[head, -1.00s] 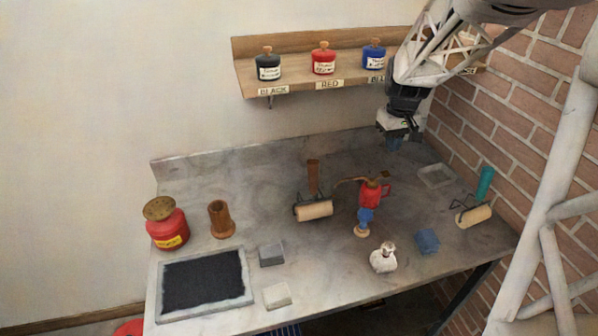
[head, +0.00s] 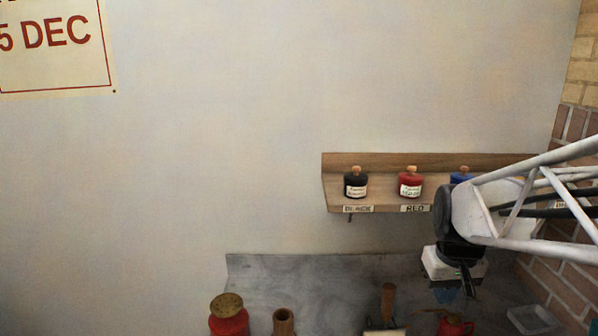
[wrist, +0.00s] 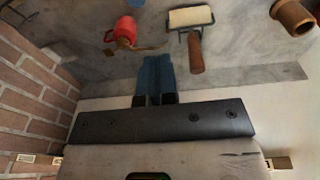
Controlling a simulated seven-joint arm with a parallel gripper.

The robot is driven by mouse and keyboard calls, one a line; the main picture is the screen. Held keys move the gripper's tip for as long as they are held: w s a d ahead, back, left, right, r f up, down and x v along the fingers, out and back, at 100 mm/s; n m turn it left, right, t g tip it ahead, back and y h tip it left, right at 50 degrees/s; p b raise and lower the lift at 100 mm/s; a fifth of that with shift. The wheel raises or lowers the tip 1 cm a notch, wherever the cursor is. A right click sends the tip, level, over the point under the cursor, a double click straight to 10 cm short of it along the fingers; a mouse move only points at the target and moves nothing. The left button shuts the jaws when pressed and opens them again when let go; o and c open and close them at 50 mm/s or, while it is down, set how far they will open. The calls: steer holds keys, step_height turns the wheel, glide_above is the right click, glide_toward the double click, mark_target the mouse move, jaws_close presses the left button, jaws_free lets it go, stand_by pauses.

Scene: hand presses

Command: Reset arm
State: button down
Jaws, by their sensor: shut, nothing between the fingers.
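My gripper (head: 448,293) hangs in front of the wall below the shelf, over the back of the bench, at the right in the head view. In the wrist view my gripper (wrist: 154,62) shows its two blue fingers pressed together, with nothing between them. The fingers are apart from the brayer and the red oil can. My arm comes in from the right and partly hides the blue ink jar (head: 461,175).
The grey bench (head: 300,270) holds a red tin (head: 228,318), a wooden cup (head: 284,322), a brayer (wrist: 191,18), a red can (wrist: 126,28) and a shallow tray (head: 533,319). A shelf (head: 380,192) carries black (head: 356,186) and red jars (head: 410,186). A brick wall (head: 568,285) bounds the right.

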steer(key=s+a+t, duration=0.1)
steer(key=s+a, duration=0.7)
steer(key=s, duration=0.4)
steer(key=shift+s+a+r, duration=0.2)
steer(key=shift+s+a, duration=0.05)
steer(key=shift+s, duration=0.15)
